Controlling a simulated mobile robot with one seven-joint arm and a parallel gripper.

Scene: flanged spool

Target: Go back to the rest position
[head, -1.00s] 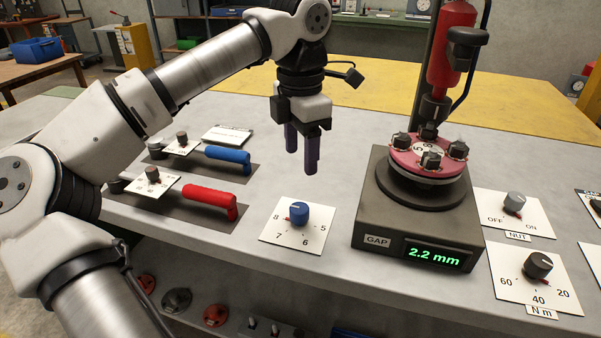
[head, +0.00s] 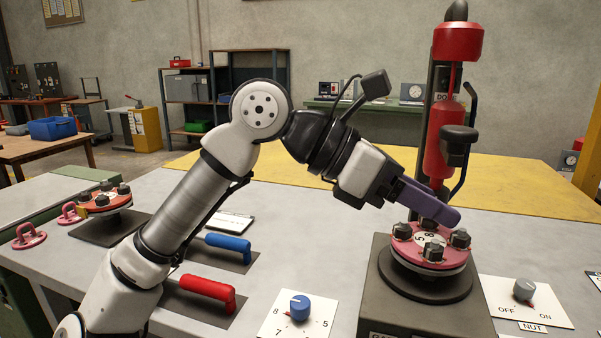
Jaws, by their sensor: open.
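My gripper (head: 428,205) is raised and turned to point right and slightly down, with nothing visible between its purple fingers. In the picture the fingers overlap the area just above the pink flanged spool (head: 418,257); I cannot tell the depth between them. The spool sits on a dark round plate on the dark gap box (head: 372,290), with several dark nuts on its top. The red tool (head: 444,150) hangs on the dark post behind it. The gap readout is below the picture's edge.
A red handle (head: 207,289) and a blue handle (head: 229,244) lie left of the blue knob (head: 300,306). The NUT switch (head: 524,290) is at right. Another red flanged piece (head: 100,203) stands at the far left. The yellow surface (head: 500,180) behind is mostly clear.

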